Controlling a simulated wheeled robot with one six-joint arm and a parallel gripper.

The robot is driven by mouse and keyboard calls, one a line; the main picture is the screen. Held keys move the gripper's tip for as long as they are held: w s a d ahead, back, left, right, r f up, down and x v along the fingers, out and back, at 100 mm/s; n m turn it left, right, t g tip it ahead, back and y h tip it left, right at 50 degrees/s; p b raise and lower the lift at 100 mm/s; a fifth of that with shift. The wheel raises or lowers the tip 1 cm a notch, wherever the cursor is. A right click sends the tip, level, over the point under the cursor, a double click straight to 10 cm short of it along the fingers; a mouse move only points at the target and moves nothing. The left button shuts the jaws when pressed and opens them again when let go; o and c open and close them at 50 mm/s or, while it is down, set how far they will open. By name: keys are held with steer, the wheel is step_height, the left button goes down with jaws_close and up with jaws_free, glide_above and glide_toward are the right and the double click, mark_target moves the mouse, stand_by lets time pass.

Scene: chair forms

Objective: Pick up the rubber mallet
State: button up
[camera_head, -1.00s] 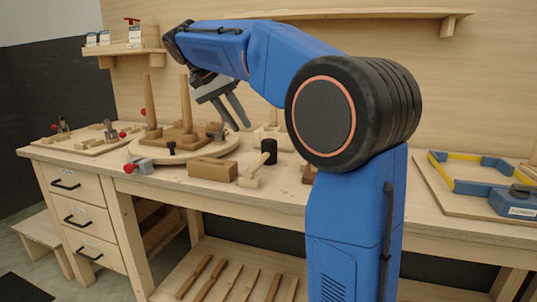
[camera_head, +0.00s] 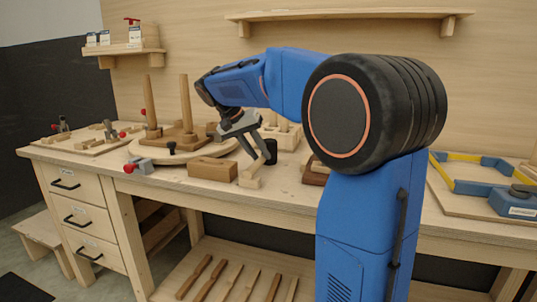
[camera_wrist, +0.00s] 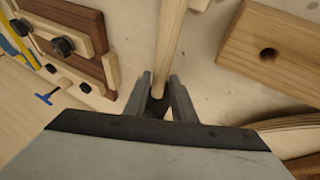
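The rubber mallet has a black head (camera_head: 271,151) and a pale wooden handle (camera_head: 250,181) that points toward the bench's front edge. My gripper (camera_head: 261,157) is just above and in front of the mallet in the head view and partly covers it. In the wrist view, the fingers of my gripper (camera_wrist: 160,76) are open, one on each side of the pale handle (camera_wrist: 170,40). The dark head shows only in part, low between the fingers. Gaps show beside the handle, and I cannot tell the height left above it.
A wooden block (camera_head: 212,168) with a hole lies left of the mallet. A round board (camera_head: 150,150) with upright posts stands behind it. A dark wood piece (camera_head: 316,172) lies to the right. A blue and yellow frame (camera_head: 470,178) lies farther right.

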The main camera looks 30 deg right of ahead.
steer(key=shift+x, duration=1.25)
steer(key=shift+c, duration=0.5)
jaws_close()
steer(key=shift+r, duration=0.1)
